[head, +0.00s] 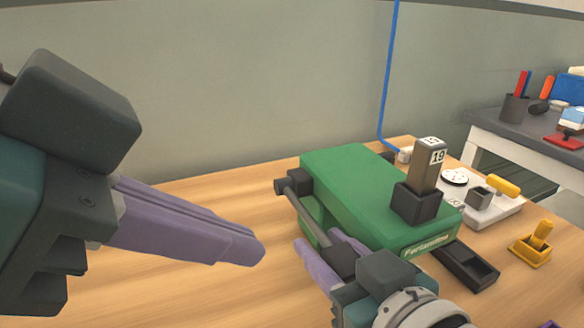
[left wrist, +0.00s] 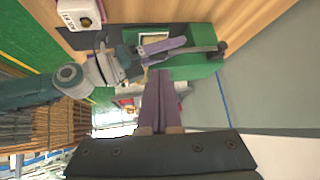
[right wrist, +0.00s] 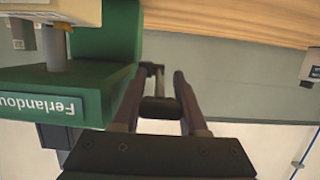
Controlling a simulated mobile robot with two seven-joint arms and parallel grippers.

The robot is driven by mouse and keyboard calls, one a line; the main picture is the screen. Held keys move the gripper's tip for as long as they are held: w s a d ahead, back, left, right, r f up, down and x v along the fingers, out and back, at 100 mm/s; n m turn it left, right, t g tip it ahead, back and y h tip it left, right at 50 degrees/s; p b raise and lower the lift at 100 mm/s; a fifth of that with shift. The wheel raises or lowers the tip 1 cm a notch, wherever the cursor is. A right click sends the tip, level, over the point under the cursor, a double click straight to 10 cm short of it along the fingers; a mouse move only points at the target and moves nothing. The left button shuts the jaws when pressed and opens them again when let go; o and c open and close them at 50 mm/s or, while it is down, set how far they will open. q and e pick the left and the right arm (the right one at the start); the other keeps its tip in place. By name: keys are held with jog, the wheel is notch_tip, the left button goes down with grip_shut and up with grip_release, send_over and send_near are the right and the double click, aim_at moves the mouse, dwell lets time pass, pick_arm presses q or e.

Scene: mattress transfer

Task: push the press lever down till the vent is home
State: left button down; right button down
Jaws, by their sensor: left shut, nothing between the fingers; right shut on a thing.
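The green press (head: 350,190) stands on the wooden table. Its dark lever (head: 300,208) slopes from a pivot at the press's left side down to a thick grip near the front. My right gripper (head: 325,252) is shut on the lever's grip, which also shows between its fingers in the right wrist view (right wrist: 160,107). My left gripper (head: 257,252) is shut and empty, left of the lever and apart from it. In the right wrist view a grey cylinder (right wrist: 54,48) shows beside the press. I cannot make out the vent.
A black tray (head: 468,266), a white tray (head: 508,213) and a yellow stand (head: 530,252) lie to the right. A blue cord (head: 388,80) hangs behind. The table's left is clear.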

pick_arm(q)
notch_tip(320, 180, up, 4)
jog(key=d+m, duration=0.2)
jog(key=m, duration=0.1)
pick_arm(e)
jog(key=shift+f, duration=0.15)
pick_arm(q)
send_over(355, 257)
jog(key=s+a, duration=0.3)
notch_tip(355, 257, down, 7)
jog(key=f, duration=0.2)
jog(key=w+f, duration=0.1)
jog(key=shift+w+d+h, duration=0.1)
jog(key=shift+d+h, duration=0.15)
jog(key=shift+h, duration=0.15)
jog(key=shift+w+f, duration=0.15)
jog(key=shift+f, duration=0.3)
